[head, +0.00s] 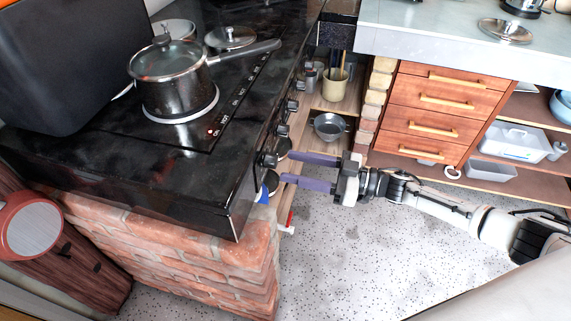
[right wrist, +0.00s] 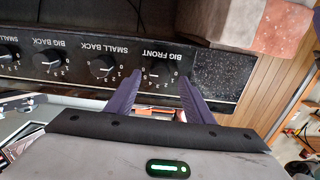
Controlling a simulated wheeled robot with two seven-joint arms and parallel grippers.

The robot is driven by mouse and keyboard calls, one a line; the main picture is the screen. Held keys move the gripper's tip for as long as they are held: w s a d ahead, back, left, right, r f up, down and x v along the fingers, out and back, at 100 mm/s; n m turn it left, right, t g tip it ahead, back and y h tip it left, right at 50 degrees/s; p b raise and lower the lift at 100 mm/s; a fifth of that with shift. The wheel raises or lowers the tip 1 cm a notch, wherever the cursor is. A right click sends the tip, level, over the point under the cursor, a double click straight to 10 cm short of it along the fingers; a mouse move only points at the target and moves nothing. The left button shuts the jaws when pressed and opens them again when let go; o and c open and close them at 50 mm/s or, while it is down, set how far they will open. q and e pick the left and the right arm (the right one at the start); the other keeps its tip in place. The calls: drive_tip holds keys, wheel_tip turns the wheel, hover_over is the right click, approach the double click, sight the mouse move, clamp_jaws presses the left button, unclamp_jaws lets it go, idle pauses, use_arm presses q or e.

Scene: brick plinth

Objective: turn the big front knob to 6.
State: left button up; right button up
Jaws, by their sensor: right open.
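The big front knob (right wrist: 156,71) is a small dark knob on the black stove panel, under the upside-down label BIG FRONT in the right wrist view. In the head view the knob (head: 268,160) is at the near end of the stove's front. My right gripper (right wrist: 160,74) has its two purple fingers apart, with the knob between their tips in the picture. I cannot tell whether they touch it. In the head view the right gripper (head: 285,167) reaches in from the right, level with the knob. The knob's exact setting is too small to read. My left gripper is not in view.
A lidded pot (head: 177,98) stands on the black stove top, its handle pointing right. The small back knob (right wrist: 103,66) is beside the big front one. A brick plinth (head: 200,255) carries the stove. A drawer unit (head: 440,115) stands behind my right arm. Open speckled floor lies in front.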

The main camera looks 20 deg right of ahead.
drive_tip(key=v, duration=0.6)
drive_tip(key=shift+s+d, duration=0.25)
drive_tip(key=shift+d, duration=0.05)
